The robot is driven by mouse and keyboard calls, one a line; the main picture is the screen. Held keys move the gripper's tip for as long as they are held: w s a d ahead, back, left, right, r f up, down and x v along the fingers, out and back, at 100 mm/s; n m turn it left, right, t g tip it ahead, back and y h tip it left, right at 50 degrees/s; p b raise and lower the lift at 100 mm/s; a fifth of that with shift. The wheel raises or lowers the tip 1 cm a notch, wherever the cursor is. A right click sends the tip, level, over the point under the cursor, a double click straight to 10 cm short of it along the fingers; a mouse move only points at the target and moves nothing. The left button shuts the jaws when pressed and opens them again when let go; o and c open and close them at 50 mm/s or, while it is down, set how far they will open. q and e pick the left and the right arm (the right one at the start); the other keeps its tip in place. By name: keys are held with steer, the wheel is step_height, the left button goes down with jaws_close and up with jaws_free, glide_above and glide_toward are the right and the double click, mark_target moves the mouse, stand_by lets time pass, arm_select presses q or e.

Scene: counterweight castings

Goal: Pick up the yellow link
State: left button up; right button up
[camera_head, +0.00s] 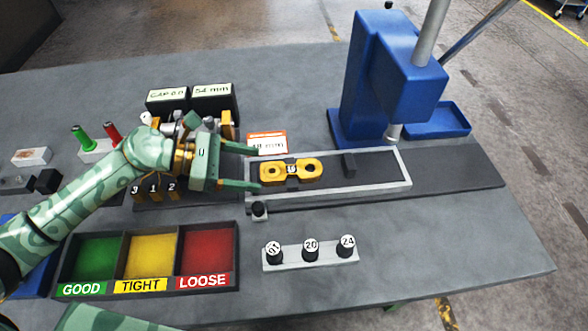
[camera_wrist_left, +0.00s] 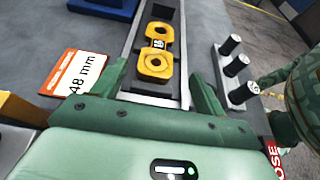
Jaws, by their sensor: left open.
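The yellow link (camera_head: 291,170) lies flat in a grey channel-shaped fixture (camera_head: 380,187). It has two rounded ends with holes and a small number label in the middle. In the left wrist view the link (camera_wrist_left: 155,65) lies ahead, roughly between the fingers. My left gripper (camera_head: 258,168) is open and empty at the left end of the fixture, its fingertips just short of the link's near end. In the left wrist view the gripper (camera_wrist_left: 165,82) has one finger on each side of the fixture. My right gripper is not in view.
A blue press (camera_head: 365,80) stands behind the fixture. A 48 mm card (camera_head: 267,143) lies behind the link. In front are a GOOD/TIGHT/LOOSE tray (camera_head: 160,292) and a rack (camera_head: 312,255) with three black pins. Other yellow parts numbered 3, 1, 2 (camera_head: 154,190) sit beneath my left arm.

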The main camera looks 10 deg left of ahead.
mark_target(281, 170)
arm_select(q)
steer(key=x, duration=0.5)
steer(key=shift+w, duration=0.3)
steer(key=shift+c, duration=0.3)
steer(key=shift+r, duration=0.15)
steer(key=c, duration=1.4)
